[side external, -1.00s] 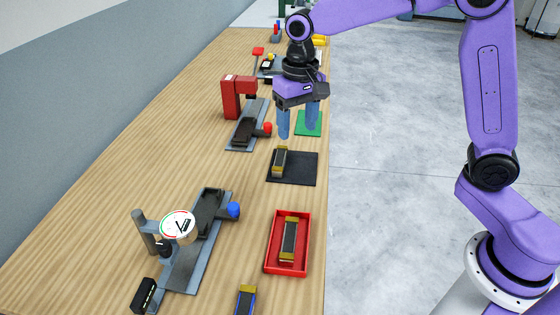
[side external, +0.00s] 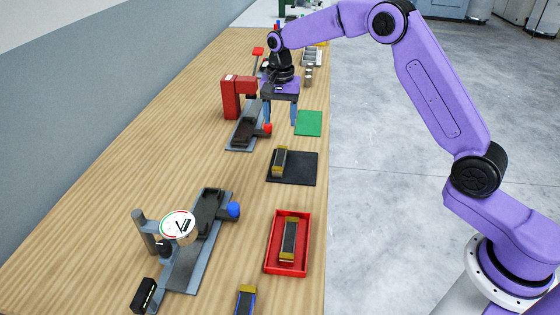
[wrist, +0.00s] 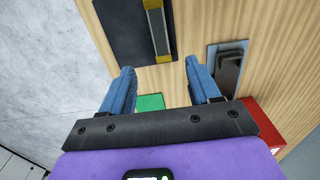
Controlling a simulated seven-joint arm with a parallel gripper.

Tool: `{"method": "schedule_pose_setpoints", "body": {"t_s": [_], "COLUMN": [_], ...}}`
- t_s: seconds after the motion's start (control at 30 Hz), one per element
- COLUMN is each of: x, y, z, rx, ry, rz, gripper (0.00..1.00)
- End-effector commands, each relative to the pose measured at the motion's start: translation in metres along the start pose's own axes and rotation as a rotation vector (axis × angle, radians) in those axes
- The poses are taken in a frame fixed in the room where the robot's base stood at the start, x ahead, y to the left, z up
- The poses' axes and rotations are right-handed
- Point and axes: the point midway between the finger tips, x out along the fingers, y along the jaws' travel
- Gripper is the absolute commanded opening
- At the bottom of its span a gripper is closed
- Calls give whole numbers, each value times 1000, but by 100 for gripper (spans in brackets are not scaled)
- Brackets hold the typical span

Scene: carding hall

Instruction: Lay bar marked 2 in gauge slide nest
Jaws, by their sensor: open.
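My gripper (side external: 281,118) is open and empty, above the table between the red press and the green mat. Its blue fingers show in the wrist view (wrist: 160,75) with nothing between them. A dark bar with yellow ends (side external: 280,161) lies on a black mat; it also shows in the wrist view (wrist: 157,28), beyond the fingertips. A similar bar (side external: 289,238) lies in a red tray (side external: 272,256). Another bar (side external: 246,300) is cut off at the bottom edge. I cannot read any markings. The gauge slide (side external: 185,265) has a round dial, a blue knob and a dark nest (side external: 207,210) that looks empty.
A red press (side external: 232,98) stands over another slide (side external: 246,128) with a red knob, close to my gripper's left. A green mat (side external: 309,123) is bare. A small black block (side external: 144,295) lies near the gauge slide. Bare table separates the black mat (side external: 300,170) from the gauge slide.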

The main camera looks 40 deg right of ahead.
Motion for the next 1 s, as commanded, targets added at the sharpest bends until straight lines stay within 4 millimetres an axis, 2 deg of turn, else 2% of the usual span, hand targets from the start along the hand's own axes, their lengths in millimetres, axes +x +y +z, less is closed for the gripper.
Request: {"method": "schedule_pose_setpoints", "body": {"t_s": [0.03, 0.3, 0.63, 0.9, 1.0], "x": [11, 59, 84, 120, 127], "y": [1, 1, 1, 1, 0], "z": [0, 1, 2, 8, 7], "rx": [0, -1, -2, -2, -1], "ry": [-3, -2, -1, -1, -1], "rz": [4, 2, 2, 1, 0], "gripper": [62, 62, 62, 62, 62]}}
